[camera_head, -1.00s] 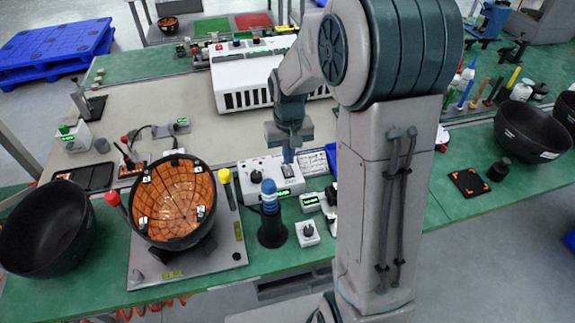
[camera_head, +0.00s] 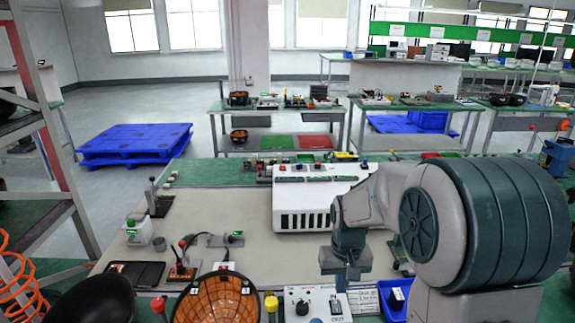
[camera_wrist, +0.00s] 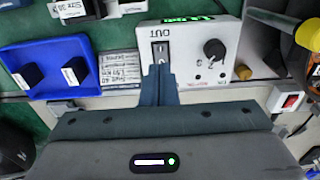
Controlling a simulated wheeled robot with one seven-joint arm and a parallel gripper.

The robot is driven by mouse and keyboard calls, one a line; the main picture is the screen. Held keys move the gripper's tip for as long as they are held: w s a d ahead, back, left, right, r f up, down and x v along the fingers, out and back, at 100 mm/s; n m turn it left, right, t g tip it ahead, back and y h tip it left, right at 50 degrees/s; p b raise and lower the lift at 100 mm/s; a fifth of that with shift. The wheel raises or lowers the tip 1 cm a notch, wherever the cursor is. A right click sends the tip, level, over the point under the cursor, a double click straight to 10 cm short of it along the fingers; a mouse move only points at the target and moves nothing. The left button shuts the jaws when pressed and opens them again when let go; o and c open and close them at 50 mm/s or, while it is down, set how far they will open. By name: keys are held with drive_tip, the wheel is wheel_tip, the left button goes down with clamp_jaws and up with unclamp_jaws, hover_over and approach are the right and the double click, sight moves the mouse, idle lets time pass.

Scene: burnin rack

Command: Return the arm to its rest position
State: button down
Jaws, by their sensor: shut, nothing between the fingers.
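My gripper (camera_head: 341,292) hangs at the end of my arm over the front of the workbench, in front of the long white vented unit (camera_head: 318,205). In the wrist view my gripper (camera_wrist: 159,72) has its fingers together with nothing between them. The fingertips overlap the lower edge of a white box (camera_wrist: 193,50) with a rocker switch marked OUT and a black knob. The box also shows in the head view (camera_head: 316,304) just below my gripper. From these views I cannot tell whether the fingertips touch it.
A blue tray (camera_wrist: 40,62) with dark blocks lies beside the white box. A black bowl with an orange inside (camera_head: 215,301) and a black bowl (camera_head: 95,302) stand at the front left. The beige bench mat (camera_head: 200,215) is partly clear. Blue pallets (camera_head: 135,143) lie on the floor beyond.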

drive_tip(key=s+r+t, duration=0.1)
drive_tip(key=s+r, duration=0.3)
drive_tip(key=s, duration=0.5)
drive_tip(key=s+r+t, duration=0.1)
drive_tip(key=s+r, duration=0.3)
drive_tip(key=s, duration=0.5)
drive_tip(key=shift+r+t, duration=0.25)
drive_tip(key=shift+t, duration=0.15)
